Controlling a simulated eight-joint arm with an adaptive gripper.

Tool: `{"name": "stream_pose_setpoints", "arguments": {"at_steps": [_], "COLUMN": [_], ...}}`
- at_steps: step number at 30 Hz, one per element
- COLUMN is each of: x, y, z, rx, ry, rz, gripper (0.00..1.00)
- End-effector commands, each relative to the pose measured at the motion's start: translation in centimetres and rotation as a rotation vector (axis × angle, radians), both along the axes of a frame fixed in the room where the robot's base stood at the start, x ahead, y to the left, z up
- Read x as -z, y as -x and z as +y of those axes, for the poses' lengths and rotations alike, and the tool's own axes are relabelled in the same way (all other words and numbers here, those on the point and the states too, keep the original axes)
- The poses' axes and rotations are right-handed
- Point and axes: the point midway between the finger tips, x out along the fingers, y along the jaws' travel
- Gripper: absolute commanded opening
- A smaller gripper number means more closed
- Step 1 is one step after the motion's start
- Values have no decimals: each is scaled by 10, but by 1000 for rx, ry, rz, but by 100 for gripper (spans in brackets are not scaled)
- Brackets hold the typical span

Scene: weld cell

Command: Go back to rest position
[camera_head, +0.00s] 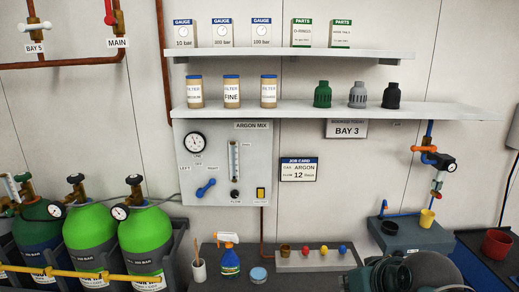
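The task names no object. A wall panel marked ARGON MIX (183,179) carries a round gauge (195,142), a flow tube (234,160), a blue lever (206,188) and a yellow switch (261,194). A job card (298,169) beside it reads ARGON 12. A BAY 3 sign (346,129) hangs under the lower shelf.
The lower shelf (440,110) holds filters and nozzle cups; the upper shelf (385,55) holds boxes. Green cylinders (88,228) stand left behind a yellow bar (70,273). A spray bottle (229,262) stands on the bench. A dark teal and grey shape (430,270) is cut off at bottom right.

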Motion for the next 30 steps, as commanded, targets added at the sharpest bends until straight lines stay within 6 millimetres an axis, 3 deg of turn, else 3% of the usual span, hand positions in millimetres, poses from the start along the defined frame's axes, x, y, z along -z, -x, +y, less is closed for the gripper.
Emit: {"name": "stream_pose_setpoints", "arguments": {"at_steps": [3,9,30], "x": [17,31,33], "y": [21,40,43], "z": [1,-2,-3], "rx": [14,40,47], "ry": [33,66,74], "rz": [20,37,39], "gripper": [0,0,0]}}
